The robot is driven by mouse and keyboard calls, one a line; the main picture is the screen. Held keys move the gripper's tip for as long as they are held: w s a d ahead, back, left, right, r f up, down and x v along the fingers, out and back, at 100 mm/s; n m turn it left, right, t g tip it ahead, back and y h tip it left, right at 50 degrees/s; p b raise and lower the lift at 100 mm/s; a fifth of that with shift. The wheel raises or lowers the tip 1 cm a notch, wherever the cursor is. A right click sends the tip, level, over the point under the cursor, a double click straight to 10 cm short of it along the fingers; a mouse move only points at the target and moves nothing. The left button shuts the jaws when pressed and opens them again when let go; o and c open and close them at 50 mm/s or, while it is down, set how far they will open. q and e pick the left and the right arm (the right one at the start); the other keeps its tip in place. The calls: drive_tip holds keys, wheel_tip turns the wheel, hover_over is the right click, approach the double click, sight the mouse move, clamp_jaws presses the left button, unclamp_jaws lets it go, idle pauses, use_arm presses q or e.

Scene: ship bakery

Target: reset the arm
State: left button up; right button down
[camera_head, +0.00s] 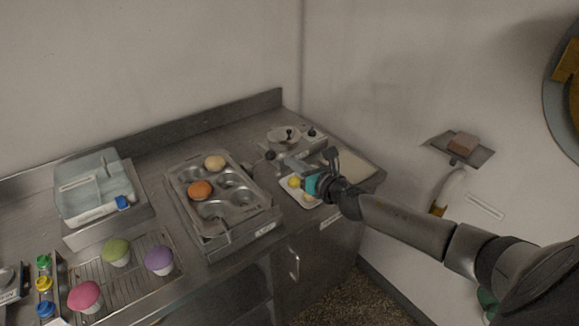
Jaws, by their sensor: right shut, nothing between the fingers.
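My right arm comes in from the lower right and reaches across to the right end of the metal counter (262,157). My right gripper (312,184) has teal fingertips and is shut and empty. It is over or beside a small pale tray (318,201) that holds yellow round items (295,182). Part of this tray is hidden behind the gripper. I cannot tell whether the fingers touch anything there. My left gripper is not in view.
A muffin tin (222,211) holds an orange-brown bun (200,190) and a pale bun (214,163). A wire rack (131,277) carries pink, green and purple cupcakes. A clear lidded bin (92,190) stands at left. A wall shelf (459,149) is at right.

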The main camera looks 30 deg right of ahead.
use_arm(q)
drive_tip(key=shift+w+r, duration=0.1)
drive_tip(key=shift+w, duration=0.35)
